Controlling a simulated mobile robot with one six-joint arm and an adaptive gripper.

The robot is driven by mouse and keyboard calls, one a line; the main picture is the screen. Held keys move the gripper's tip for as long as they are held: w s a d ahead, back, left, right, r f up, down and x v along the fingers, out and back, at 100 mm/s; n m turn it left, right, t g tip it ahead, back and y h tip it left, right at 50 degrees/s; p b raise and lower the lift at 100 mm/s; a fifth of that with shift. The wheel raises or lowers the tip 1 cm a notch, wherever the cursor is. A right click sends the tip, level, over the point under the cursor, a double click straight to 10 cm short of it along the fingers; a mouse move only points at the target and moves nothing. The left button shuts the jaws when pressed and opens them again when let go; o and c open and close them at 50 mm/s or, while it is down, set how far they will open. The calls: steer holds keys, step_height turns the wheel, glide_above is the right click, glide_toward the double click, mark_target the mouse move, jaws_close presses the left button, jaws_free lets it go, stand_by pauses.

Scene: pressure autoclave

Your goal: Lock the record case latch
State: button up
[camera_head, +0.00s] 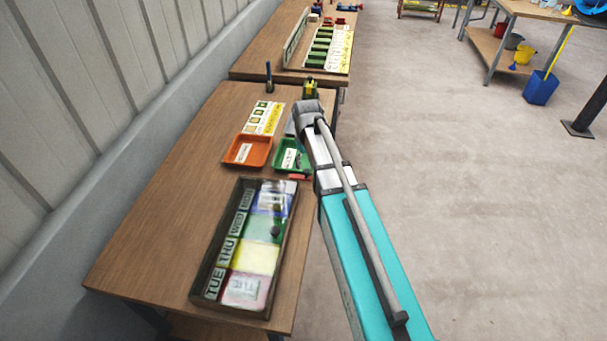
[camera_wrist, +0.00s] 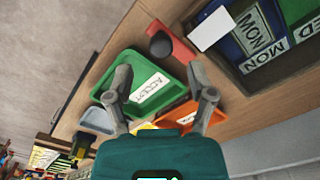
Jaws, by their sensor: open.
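A long dark case (camera_head: 206,255) with day labels and coloured cards lies open-topped on the near table; it looks like the record case. Its end also shows at the upper right of the wrist view (camera_wrist: 233,72). I cannot clearly make out a latch. A red piece with a dark round knob (camera_wrist: 160,44) lies between the case and the green tray. My gripper (camera_wrist: 158,75) is open and empty, its fingers apart over the green tray, with the red piece beyond the fingertips. In the head view my arm hides most of the gripper.
The green tray (camera_wrist: 158,72), labelled ACCEPT, and an orange tray (camera_head: 236,161) stand beyond the case. A yellow-white card (camera_head: 264,118) lies behind them. A white card (camera_wrist: 212,28) overlaps the case end. A wall borders the table (camera_head: 150,215) left; open floor lies right.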

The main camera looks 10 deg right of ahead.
mark_target(306, 170)
steer(key=shift+f+b, duration=1.55)
steer(key=shift+f, duration=0.3)
steer(key=shift+c, duration=0.3)
